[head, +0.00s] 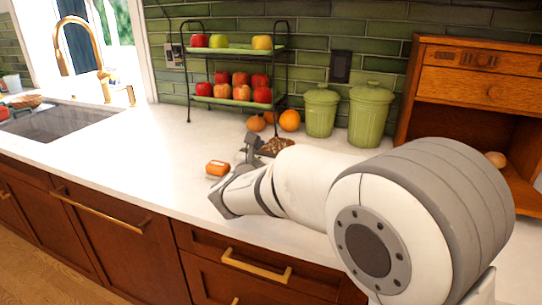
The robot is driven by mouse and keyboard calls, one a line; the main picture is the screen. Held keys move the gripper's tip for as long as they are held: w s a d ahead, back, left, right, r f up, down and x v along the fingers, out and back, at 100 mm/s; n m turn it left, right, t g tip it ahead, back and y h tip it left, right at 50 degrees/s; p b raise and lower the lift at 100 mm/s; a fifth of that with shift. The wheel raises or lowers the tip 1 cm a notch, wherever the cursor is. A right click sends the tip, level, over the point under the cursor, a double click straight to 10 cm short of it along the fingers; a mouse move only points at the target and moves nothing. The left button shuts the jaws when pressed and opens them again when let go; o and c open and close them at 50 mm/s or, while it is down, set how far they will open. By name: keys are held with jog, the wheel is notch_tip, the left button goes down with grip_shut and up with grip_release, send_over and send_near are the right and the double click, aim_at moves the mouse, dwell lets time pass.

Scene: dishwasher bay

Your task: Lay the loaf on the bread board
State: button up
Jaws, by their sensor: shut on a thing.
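I cannot make out a bread board; my arm covers much of the counter on the right.
Behind stand a two-tier fruit rack (240,104), loose oranges (289,120), two green canisters (321,112) (370,117) and a wooden cabinet (460,85). The counter toward the sink (60,122) is clear.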

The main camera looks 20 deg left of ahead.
jog(key=shift+f, duration=0.3)
jog(key=shift+f, duration=0.15)
jog(key=o, duration=1.2)
jog(key=shift+s, duration=0.2)
jog(key=s, duration=0.4)
jog(key=s+a, duration=0.1)
jog(key=s, duration=0.6)
jog(key=shift+s+a, duration=0.15)
jog(key=shift+s, duration=0.15)
